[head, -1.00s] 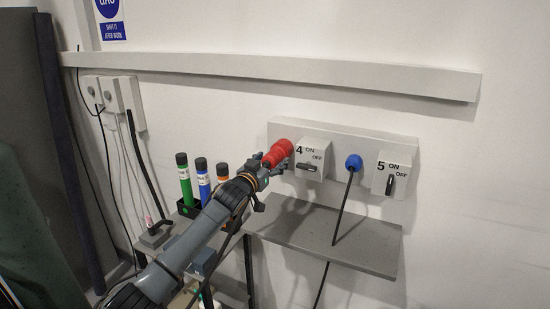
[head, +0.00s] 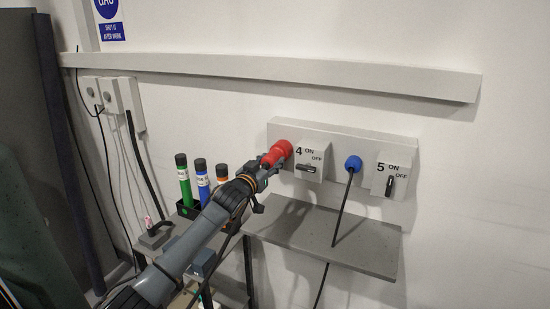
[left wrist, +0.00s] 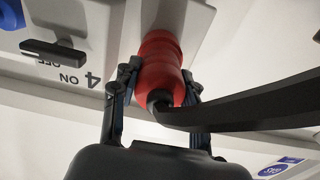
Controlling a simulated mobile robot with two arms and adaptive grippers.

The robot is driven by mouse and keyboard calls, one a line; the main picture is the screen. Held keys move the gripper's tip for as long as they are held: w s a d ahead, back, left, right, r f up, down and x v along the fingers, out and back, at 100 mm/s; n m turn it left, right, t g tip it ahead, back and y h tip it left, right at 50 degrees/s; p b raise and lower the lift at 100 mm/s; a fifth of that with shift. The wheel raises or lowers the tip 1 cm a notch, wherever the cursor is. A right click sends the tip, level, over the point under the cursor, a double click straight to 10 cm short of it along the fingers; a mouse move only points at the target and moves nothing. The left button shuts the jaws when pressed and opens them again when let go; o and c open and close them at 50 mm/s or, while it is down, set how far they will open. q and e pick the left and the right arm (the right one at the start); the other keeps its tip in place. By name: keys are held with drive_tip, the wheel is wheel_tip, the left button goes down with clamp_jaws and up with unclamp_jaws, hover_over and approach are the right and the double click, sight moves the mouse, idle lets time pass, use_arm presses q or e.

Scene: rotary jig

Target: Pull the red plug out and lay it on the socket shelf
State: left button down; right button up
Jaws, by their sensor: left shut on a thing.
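The red plug (head: 273,156) sits at the socket panel, left of switch box 4 (head: 312,161). My left gripper (head: 262,166) is shut on the red plug from the front left. In the left wrist view the fingers of my left gripper (left wrist: 155,92) lie on both sides of the red plug (left wrist: 160,68), and a dark cable runs from its near end. The far end of the plug meets the red socket at the panel; I cannot tell how deep it sits. The grey socket shelf (head: 330,240) is below the panel, and its top is clear. My right gripper is not in view.
A blue plug (head: 353,163) with a hanging cable sits right of switch box 4, and the cable crosses the shelf. Switch box 5 (head: 393,175) is further right. Green (head: 184,180), blue (head: 202,182) and orange tubes stand in a black holder on the left.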

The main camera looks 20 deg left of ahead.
sight(265, 167)
use_arm(q)
drive_tip(key=shift+s+f, duration=0.1)
drive_tip(key=shift+f, duration=0.15)
drive_tip(key=shift+s, duration=0.4)
drive_tip(key=shift+s+a+r+p, duration=0.15)
drive_tip(key=shift+s+p, duration=0.1)
drive_tip(key=shift+s, duration=0.25)
drive_tip(key=shift+s+d+r+p, duration=0.1)
drive_tip(key=shift+s+p, duration=0.1)
drive_tip(key=shift+s, duration=0.25)
drive_tip(key=shift+s+f, duration=0.1)
drive_tip(key=shift+s, duration=0.05)
drive_tip(key=shift+s, duration=0.85)
drive_tip(key=shift+s+a, duration=0.1)
drive_tip(key=shift+s, duration=1.05)
drive_tip(key=shift+r, duration=0.2)
